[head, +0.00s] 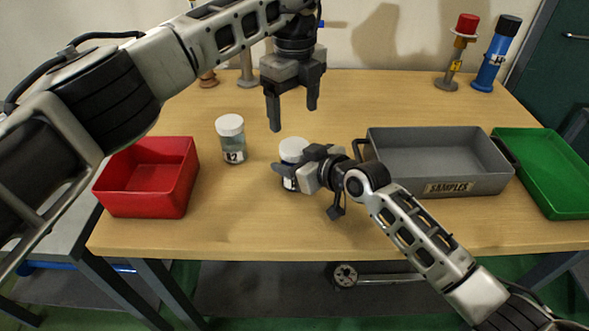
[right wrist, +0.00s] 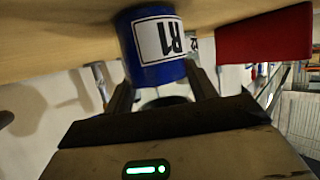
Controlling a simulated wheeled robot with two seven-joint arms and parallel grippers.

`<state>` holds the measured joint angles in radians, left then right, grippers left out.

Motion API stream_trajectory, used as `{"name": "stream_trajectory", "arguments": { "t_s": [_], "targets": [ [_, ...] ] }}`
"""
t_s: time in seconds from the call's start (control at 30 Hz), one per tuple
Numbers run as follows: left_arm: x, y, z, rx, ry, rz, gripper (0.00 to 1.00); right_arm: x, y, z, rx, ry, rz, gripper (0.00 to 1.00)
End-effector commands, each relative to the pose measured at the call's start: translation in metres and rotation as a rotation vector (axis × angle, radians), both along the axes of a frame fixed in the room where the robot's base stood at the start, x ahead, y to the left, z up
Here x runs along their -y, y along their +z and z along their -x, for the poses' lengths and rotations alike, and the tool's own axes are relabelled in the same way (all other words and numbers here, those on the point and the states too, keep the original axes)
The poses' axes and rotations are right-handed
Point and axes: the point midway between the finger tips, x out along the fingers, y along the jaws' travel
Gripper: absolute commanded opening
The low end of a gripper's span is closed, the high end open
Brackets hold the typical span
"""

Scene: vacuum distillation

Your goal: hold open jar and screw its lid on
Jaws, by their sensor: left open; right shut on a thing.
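A dark blue jar with a white top (head: 293,150) is at the middle of the table. My right gripper (head: 290,178) is shut on its body from the right. In the right wrist view, the blue jar (right wrist: 153,45) shows upside down between the fingers, with a white label reading R1. I cannot tell whether its white top is a lid or a bare neck. No separate loose lid shows. My left gripper (head: 293,115) is open and empty above the blue jar, fingers pointing down, apart from it.
A clear jar (head: 231,148) with a white lid and an L2 label stands left of the blue jar. A red bin (head: 150,205) is at left; a grey SAMPLES tray (head: 480,185) and green tray (head: 548,190) are at right. Bottles stand at the back.

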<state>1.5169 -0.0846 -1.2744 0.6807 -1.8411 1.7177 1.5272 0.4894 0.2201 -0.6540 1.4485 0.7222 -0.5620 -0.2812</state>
Motion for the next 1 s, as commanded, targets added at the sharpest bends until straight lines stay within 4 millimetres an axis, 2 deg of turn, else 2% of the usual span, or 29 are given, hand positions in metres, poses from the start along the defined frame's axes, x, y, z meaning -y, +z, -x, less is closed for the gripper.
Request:
{"name": "stream_trajectory", "arguments": {
  "t_s": [0.27,0.7,1.0],
  "targets": [
    [0.000,-0.005,0.000,-0.001,-0.003,0.000,0.76,0.000,0.000,0.000,0.000,-0.001,0.000,0.00],
    [0.000,-0.066,0.000,-0.002,-0.003,0.001,0.76,0.000,0.000,0.000,0.000,-0.001,0.000,0.00],
    [0.000,-0.080,0.000,0.001,-0.004,0.001,0.76,0.000,0.000,0.000,0.000,-0.001,0.000,0.00]
  ]
}}
